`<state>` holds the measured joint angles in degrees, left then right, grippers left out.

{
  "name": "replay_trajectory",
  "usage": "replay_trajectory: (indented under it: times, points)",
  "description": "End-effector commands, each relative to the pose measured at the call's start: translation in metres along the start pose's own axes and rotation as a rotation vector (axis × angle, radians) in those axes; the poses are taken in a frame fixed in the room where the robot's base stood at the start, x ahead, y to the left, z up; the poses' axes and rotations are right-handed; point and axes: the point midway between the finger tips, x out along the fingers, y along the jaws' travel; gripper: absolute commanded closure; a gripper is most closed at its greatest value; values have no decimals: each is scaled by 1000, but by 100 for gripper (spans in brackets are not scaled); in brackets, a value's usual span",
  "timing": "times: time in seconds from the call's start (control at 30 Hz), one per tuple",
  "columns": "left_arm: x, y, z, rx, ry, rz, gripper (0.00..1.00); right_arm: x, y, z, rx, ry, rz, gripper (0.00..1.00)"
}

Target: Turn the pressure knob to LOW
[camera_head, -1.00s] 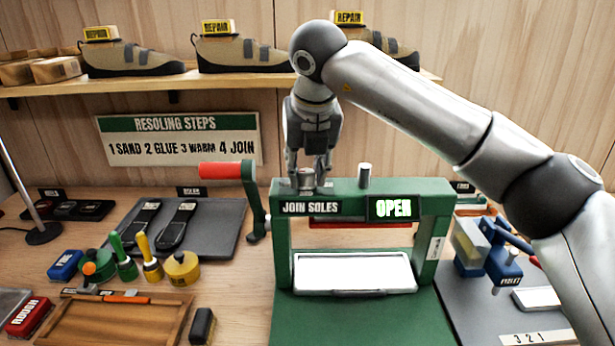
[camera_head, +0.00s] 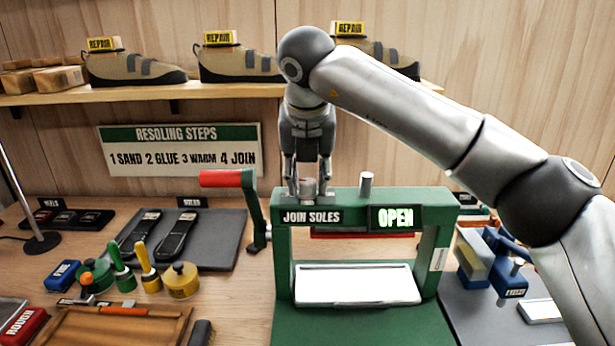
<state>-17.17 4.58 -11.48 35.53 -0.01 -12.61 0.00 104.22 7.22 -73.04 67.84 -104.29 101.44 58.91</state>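The green sole press (camera_head: 440,215) stands on the bench, with a "JOIN SOLES" label and a lit "OPEN" sign (camera_head: 396,217). On its top bar are a short grey metal knob (camera_head: 308,189) at the left and a grey post (camera_head: 366,185) to its right. I cannot read any LOW mark or setting. My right gripper (camera_head: 308,182) points straight down, its two fingers apart, one on each side of the left knob. Whether the fingers press on it I cannot tell. My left gripper is out of view.
A crank with a red handle (camera_head: 221,178) sticks out left of the press. Dark soles (camera_head: 177,235) lie on a grey mat, with glue tools in front. Blue tools (camera_head: 507,275) stand at the right. A shelf (camera_head: 230,92) with shoes runs behind my arm.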

Motion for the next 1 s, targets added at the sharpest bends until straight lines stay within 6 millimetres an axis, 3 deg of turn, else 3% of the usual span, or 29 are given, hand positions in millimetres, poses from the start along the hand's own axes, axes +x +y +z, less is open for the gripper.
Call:
replay_trajectory:
  times: [0.1,0.47,0.57,1.0]
  points:
    - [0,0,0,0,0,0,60,0,0,0,-1,2,0,49]
    - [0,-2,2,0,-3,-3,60,-3,0,-1,-3,4,0,49]
    - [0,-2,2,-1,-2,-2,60,-16,1,-1,-3,2,1,49]
    - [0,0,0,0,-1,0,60,-102,0,0,-1,2,0,49]
